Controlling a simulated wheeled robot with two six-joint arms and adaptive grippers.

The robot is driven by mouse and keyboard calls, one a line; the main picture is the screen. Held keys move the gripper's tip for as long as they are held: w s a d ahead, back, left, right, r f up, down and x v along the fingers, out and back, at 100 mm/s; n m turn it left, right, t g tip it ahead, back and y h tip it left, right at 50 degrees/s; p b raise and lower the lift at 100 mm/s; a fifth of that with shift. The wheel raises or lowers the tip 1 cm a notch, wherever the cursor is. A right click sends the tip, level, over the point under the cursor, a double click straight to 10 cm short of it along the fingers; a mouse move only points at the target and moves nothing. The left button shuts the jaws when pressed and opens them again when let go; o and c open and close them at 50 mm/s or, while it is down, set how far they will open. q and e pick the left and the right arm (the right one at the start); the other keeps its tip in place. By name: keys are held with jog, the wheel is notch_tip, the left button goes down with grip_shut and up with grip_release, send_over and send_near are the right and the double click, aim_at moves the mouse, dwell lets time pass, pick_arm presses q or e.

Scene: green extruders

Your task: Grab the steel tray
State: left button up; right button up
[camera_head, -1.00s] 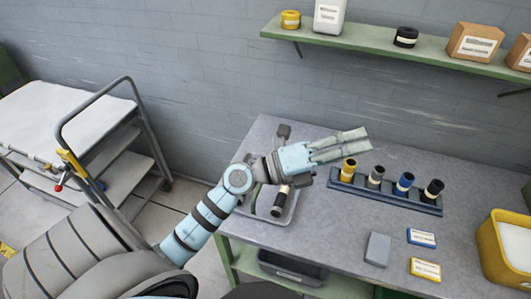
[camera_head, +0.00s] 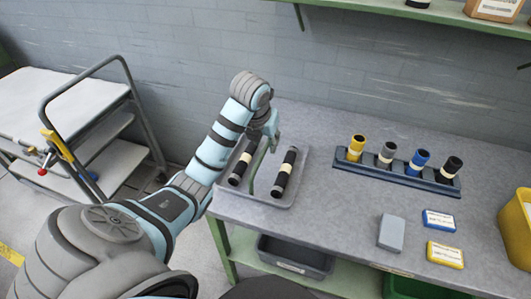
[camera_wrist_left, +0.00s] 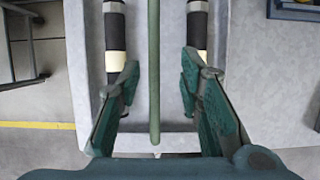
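The grey steel tray (camera_head: 262,201) sits on the left end of the workbench. It holds two black cylinders with cream bands, a left one (camera_head: 241,166) and a right one (camera_head: 285,172). A green handle bar (camera_head: 260,160) runs between them. My left gripper (camera_head: 267,130) is above the tray's far part, pointing down. In the left wrist view, the gripper (camera_wrist_left: 160,75) is open, with its fingers on either side of the green bar (camera_wrist_left: 154,60) and apart from it. The tray (camera_wrist_left: 174,90) lies below. My right gripper is not in view.
A rack (camera_head: 400,178) with several coloured cylinders stands right of the tray. A grey block (camera_head: 391,232), blue box (camera_head: 438,221) and yellow box (camera_head: 445,254) lie in front. A dark bin (camera_head: 295,256) is underneath. A wall shelf (camera_head: 400,8) is above; a trolley (camera_head: 65,110) stands left.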

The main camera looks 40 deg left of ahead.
aim_at(265, 149)
pick_arm(q)
jog(key=f, duration=0.1)
jog(key=f+b, duration=0.1)
jog(key=a+f, duration=0.1)
jog(key=f, duration=0.1)
jog(key=shift+w+b, duration=0.3)
jog(key=shift+b, duration=0.05)
jog(key=shift+w+f, duration=0.2)
grip_shut()
